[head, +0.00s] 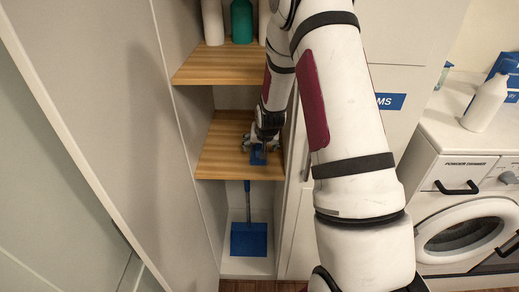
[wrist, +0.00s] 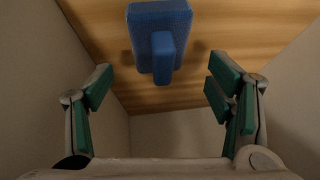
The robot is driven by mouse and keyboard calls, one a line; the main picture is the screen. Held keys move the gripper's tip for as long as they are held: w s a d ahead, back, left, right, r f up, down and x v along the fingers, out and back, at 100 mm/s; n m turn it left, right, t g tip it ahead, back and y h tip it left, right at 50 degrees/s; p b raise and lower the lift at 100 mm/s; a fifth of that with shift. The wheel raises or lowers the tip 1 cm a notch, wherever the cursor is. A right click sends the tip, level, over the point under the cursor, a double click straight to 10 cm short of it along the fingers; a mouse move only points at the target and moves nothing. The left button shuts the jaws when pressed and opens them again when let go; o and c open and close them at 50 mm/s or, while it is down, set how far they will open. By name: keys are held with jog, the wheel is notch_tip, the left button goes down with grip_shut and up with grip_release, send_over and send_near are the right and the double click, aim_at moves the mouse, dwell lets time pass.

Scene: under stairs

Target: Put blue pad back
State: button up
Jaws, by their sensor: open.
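The blue pad (head: 258,158) is on the lower wooden shelf (head: 220,155) of the narrow cupboard, near the shelf's front edge. In the wrist view the blue pad (wrist: 150,18) shows at the top, with its blue grip block (wrist: 163,60) pointing toward my gripper. My gripper (head: 260,143) is inside the cupboard at the pad, partly covering it in the head view. In the wrist view my gripper (wrist: 160,88) has its green-padded fingers wide apart, with nothing between them. The pad lies beyond the fingers, apart from both.
An upper wooden shelf (head: 220,65) holds a green bottle (head: 242,22) and white bottles. A blue dustpan (head: 249,239) with a handle stands below the lower shelf. Cupboard walls are close on both sides. A washing machine (head: 465,235) and counter (head: 450,118) stand at right.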

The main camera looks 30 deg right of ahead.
jog(key=s+a+r+n, duration=0.1)
jog(key=s+a+r, duration=0.4)
jog(key=r, duration=0.3)
jog(key=s+a+r+n+y, duration=0.1)
jog(key=s+a+r, duration=0.35)
jog(key=r, duration=0.35)
jog(key=s+a+r+n, duration=0.2)
jog(key=s+a+r, duration=0.3)
jog(key=r, duration=0.4)
jog(key=s+a+r+n, duration=0.1)
jog(key=s+a+r, duration=0.1)
jog(key=s, duration=0.7)
jog(key=s+a+r+n+y, duration=0.1)
jog(key=s+a+r+n, duration=0.1)
jog(key=s, duration=0.7)
jog(key=a+r, duration=0.1)
jog(key=a, duration=0.1)
jog(key=shift+a+r, duration=0.2)
jog(key=shift+a, duration=0.15)
